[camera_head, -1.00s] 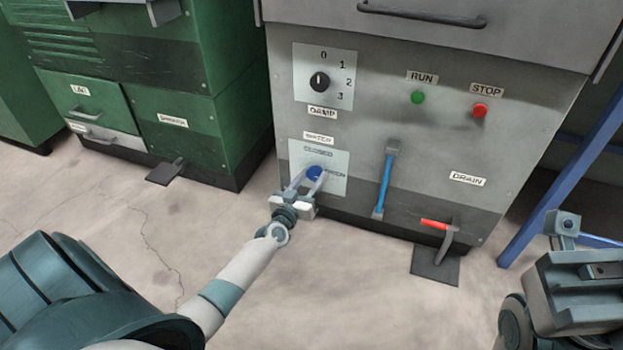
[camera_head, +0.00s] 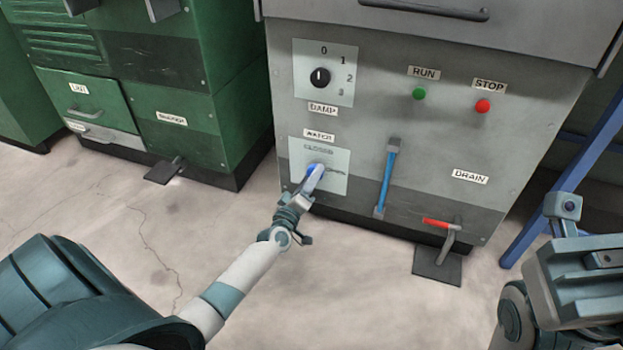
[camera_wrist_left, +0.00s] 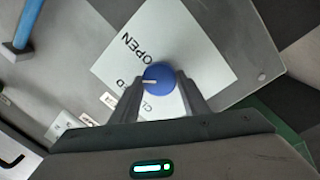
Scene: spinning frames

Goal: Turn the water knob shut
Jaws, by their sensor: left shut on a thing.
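The blue water knob (camera_head: 316,169) sits on a light plate (camera_head: 335,186) low on the grey machine's front. CLOSED is printed above the knob and OPEN to its right in the head view. My left gripper (camera_head: 311,182) is shut on the knob. In the left wrist view, the two dark fingers (camera_wrist_left: 158,92) hold the blue knob (camera_wrist_left: 160,76) from both sides. Its white pointer line points left there, between the OPEN and CLOSED words; CLOSED is partly hidden by a finger. My right arm shows at the right edge, but its gripper fingers do not show.
Right of the plate are a blue vertical handle (camera_head: 386,180) and a red-handled drain lever (camera_head: 438,223) above a dark pedal (camera_head: 437,265). A dial (camera_head: 320,77) and green and red buttons are higher up. A green machine (camera_head: 190,110) stands left. The floor before the machine is clear.

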